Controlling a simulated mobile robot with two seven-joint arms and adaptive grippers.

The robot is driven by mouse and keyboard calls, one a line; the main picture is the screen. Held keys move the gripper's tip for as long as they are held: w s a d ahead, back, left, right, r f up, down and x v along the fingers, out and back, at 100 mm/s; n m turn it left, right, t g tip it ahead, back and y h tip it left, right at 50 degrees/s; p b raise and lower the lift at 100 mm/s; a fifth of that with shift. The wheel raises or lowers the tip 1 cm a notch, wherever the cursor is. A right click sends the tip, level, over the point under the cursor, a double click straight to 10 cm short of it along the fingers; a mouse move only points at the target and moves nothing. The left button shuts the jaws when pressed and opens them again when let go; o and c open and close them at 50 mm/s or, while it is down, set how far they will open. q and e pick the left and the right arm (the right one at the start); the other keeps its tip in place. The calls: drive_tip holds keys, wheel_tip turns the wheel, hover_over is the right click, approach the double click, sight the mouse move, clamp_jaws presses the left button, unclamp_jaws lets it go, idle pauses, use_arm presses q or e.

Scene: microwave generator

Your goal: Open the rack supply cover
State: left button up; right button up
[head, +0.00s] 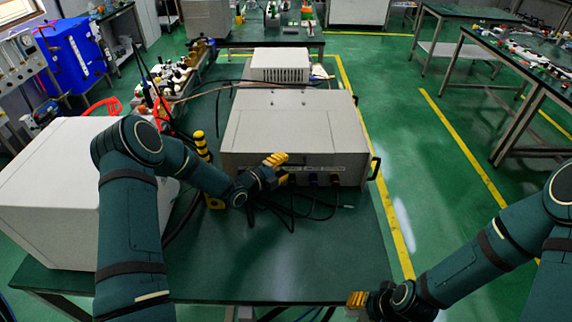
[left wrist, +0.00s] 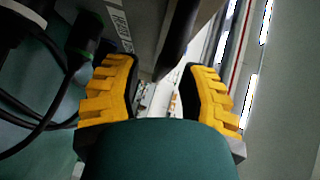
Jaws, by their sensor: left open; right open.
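The rack supply is a wide beige metal box (head: 292,125) on the green table in the head view; its top looks closed. Its front face carries a strip of labels and several black cable plugs low down. My left gripper (head: 276,170) is at this front face, left of the plugs. In the left wrist view my left gripper (left wrist: 160,82) has its yellow fingers spread. A dark rounded bar (left wrist: 180,40) shows between and beyond the fingertips; contact cannot be told. My right gripper (head: 358,300) is low by the table's front right corner, apart from the rack supply.
A large white box (head: 60,190) stands left on the table. Black cables (head: 290,212) hang in front of the rack supply. A smaller white unit (head: 280,65) stands behind it. A yellow-and-black post (head: 201,146) is left of it. The front table surface is mostly bare.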

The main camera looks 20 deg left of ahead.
use_arm(q)
drive_tip(key=shift+x, duration=0.8)
clamp_jaws()
